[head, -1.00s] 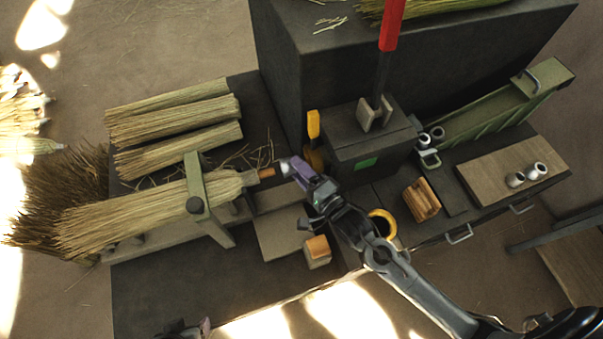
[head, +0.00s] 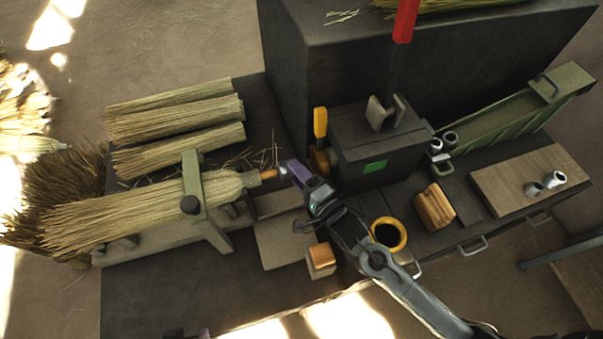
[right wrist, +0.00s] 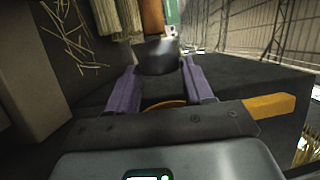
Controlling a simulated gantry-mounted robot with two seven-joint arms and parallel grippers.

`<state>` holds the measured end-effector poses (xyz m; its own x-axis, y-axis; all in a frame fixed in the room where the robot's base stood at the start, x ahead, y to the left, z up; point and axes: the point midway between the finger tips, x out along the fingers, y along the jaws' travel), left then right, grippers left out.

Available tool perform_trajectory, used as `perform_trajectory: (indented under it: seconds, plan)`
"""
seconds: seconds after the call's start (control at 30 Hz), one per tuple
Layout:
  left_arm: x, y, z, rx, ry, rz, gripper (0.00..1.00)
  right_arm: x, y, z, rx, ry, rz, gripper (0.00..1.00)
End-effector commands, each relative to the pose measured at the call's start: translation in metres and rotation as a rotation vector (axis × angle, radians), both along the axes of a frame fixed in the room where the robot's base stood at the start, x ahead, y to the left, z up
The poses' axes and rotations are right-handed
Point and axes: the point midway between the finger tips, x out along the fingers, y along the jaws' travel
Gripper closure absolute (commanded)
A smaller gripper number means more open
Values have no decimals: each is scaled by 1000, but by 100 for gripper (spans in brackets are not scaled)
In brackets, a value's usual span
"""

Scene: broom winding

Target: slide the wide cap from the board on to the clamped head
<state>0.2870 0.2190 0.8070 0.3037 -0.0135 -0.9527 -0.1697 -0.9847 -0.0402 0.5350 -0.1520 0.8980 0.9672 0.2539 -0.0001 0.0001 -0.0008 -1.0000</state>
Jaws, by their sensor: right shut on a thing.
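My right gripper (head: 287,170) is shut on a grey metal cap (right wrist: 157,57), which sits between its purple fingertips in the right wrist view. The clamped head is a straw bundle (head: 130,215) held under a green clamp (head: 192,185), with a brown wooden stub (head: 268,174) pointing right. The cap is at the stub's free end; the stub also shows in the right wrist view (right wrist: 152,17). Whether the cap is around the stub or only against it, I cannot tell. Of my left gripper, only dark bits show at the bottom edge of the head view.
The wooden board (head: 500,180) at right carries two metal caps (head: 545,184). Two more (head: 444,141) are by the green trough (head: 510,115). A yellow ring (head: 388,233), a wooden block (head: 434,207) and a dark box (head: 375,150) stand near my right arm. Loose straw bundles (head: 175,115) lie behind the clamp.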

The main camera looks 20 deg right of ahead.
Motion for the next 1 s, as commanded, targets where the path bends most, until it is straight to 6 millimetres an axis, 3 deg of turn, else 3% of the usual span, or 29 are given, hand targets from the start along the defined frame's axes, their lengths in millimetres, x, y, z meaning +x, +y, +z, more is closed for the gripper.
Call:
perform_trajectory:
  seconds: [1.0]
  plan:
    - [0, -2, 11, -10, -3, 6, 37, 6, 59, 2, 2, 0, -2, 77]
